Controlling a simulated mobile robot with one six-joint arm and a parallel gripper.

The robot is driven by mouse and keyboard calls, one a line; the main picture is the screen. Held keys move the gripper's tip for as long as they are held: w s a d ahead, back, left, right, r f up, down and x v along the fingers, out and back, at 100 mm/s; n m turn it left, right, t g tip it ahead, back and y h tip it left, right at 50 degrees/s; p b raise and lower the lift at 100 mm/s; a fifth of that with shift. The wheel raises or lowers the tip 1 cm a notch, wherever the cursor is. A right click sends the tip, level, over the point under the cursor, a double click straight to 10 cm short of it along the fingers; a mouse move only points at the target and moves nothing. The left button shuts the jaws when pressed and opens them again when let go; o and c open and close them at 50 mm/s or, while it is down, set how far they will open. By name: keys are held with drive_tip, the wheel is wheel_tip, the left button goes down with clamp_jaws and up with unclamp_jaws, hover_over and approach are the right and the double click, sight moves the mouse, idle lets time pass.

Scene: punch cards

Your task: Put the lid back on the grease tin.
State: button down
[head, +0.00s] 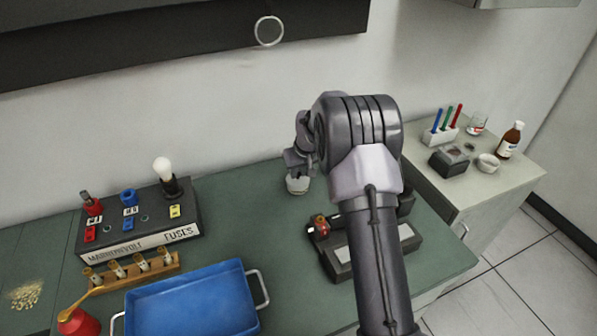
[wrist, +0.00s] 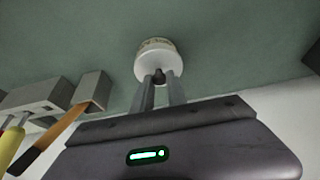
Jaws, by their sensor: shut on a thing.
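The small cream grease tin (head: 297,187) stands on the green bench, below my gripper (head: 297,170). In the wrist view, my gripper (wrist: 158,78) is shut on the dark knob of the pale round lid (wrist: 146,68). The tin's side, with dark lettering (wrist: 155,44), shows just beyond the lid. The lid is over the tin and looks lined up with it. I cannot tell whether it is fully seated or slightly raised. My arm hides part of the bench in the head view.
A dark fuse box (head: 140,220), a wooden rack (head: 130,270) and a blue tray (head: 192,303) are at left. A dark device (head: 340,250) stands close right of the tin, partly behind my arm. A side cabinet (head: 505,185) holds small items. Bench between tray and tin is clear.

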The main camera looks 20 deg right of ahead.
drive_tip(key=shift+f, duration=0.1)
idle(0.8)
drive_tip(key=c, duration=0.8)
unclamp_jaws()
drive_tip(key=shift+o, duration=0.2)
drive_tip(key=shift+r+p, duration=2.05)
drive_tip(key=shift+r, duration=1.45)
clamp_jaws()
drive_tip(key=shift+f, duration=0.1)
